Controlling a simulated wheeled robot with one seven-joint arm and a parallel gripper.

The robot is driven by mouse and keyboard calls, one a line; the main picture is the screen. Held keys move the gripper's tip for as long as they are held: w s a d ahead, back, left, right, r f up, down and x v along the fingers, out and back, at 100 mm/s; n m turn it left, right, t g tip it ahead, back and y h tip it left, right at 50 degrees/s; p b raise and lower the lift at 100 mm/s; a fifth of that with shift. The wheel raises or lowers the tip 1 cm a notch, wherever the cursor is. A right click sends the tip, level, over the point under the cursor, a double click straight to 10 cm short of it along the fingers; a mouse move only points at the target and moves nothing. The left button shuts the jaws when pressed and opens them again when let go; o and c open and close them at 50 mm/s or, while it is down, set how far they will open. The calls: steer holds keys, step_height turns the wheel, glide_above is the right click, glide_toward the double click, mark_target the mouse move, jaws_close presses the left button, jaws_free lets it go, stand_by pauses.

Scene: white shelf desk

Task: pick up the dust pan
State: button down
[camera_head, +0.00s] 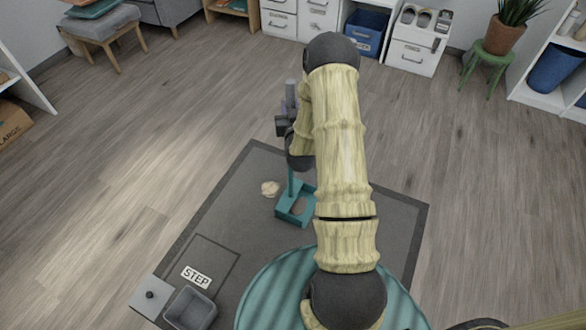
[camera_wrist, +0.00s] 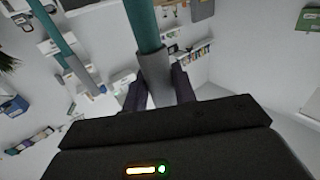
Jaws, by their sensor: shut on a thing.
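The dust pan (camera_head: 284,213) is a teal open pan with a tall teal upright handle and a grey grip. It is over the dark grey mat in the head view; I cannot tell whether it touches the mat. My gripper (camera_head: 290,118) is at the upper part of the handle, partly hidden by my arm. In the wrist view, my gripper (camera_wrist: 160,92) is shut on the grey grip of the dust pan's handle (camera_wrist: 143,25), which runs between the two fingers. My arm hides part of the pan's right side.
A beige patch (camera_head: 270,188) lies on the mat (camera_head: 240,205) beside the pan. A grey bin (camera_head: 190,309) and a "STEP" label (camera_head: 196,277) are at front left. A second teal pole (camera_wrist: 55,35) shows in the wrist view. Wooden floor left and right is clear.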

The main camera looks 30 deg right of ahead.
mark_target(290, 81)
step_height(290, 81, up, 10)
steer(key=p, duration=0.3)
steer(key=shift+r, duration=0.1)
stand_by(0.5)
